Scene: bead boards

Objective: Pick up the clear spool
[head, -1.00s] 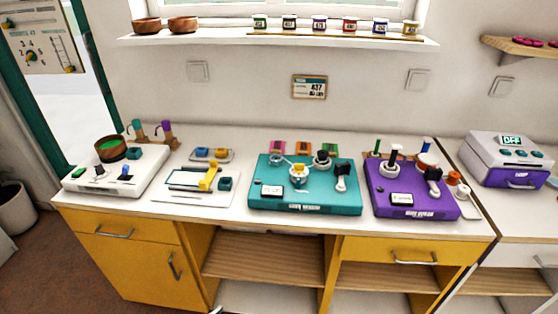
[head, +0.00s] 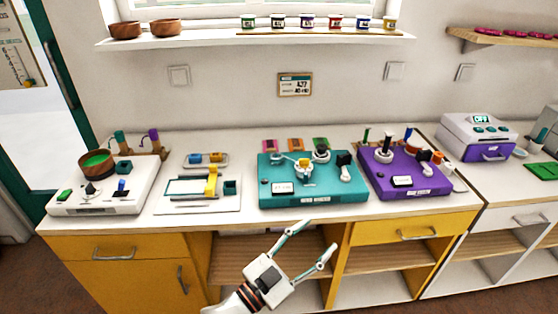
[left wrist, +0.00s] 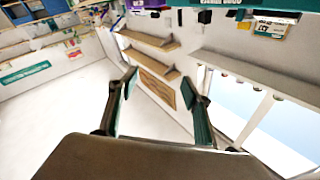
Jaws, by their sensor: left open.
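My left gripper (head: 320,236) is open and empty in front of the counter, below the teal board (head: 285,200). In the left wrist view its two fingers (left wrist: 159,90) are spread with nothing between them. I cannot pick out a clear spool for certain at this size. The teal board carries small white and yellow parts and a black-topped post. The purple board (head: 382,185), to its right, carries white rings around a black-topped post (head: 387,142). Small white and orange pieces (head: 437,157) stand at its right edge. My right gripper is not in view.
A white board with a brown bowl (head: 97,163) and a white board with a yellow bridge (head: 212,180) stand at left. A grey-white machine (head: 478,132) stands at right. A shelf (head: 215,38) with bowls and jars hangs above. The counter's front edge lies above my gripper.

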